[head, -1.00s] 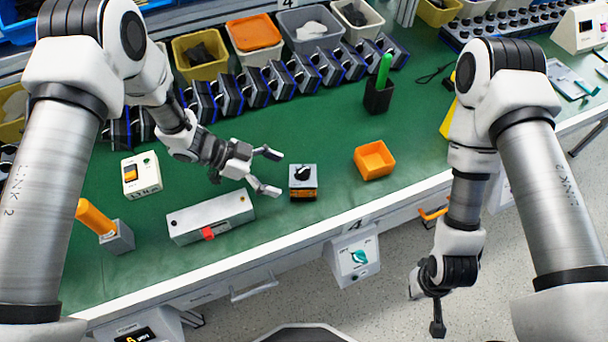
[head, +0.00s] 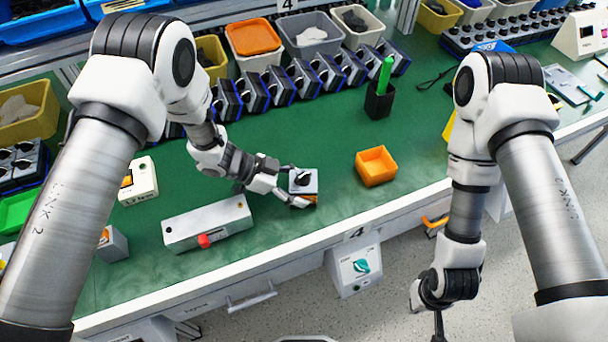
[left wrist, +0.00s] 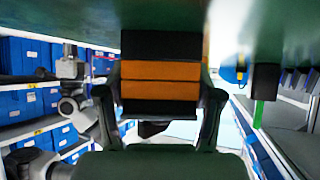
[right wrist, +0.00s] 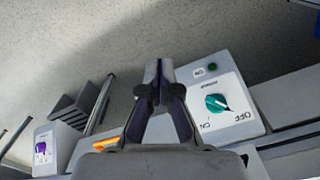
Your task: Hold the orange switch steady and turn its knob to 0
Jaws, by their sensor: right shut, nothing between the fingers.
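The orange switch (head: 304,183) stands on the green table near its front edge, with a grey top and a black knob (head: 303,178). My left gripper (head: 292,187) reaches it from the left, one finger on each side. In the left wrist view the orange and black switch body (left wrist: 160,87) fills most of the space between the fingers (left wrist: 163,105). Whether both pads touch it is unclear. The knob's exact setting is too small to read. My right gripper (right wrist: 158,75) is shut and empty, away from the switch, in front of the table above the floor.
An orange bin (head: 376,167) stands right of the switch. A grey box with a red button (head: 207,222) lies to its left. A black holder with a green item (head: 379,102) stands behind. A white panel with a teal knob (head: 357,268) hangs at the table's front.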

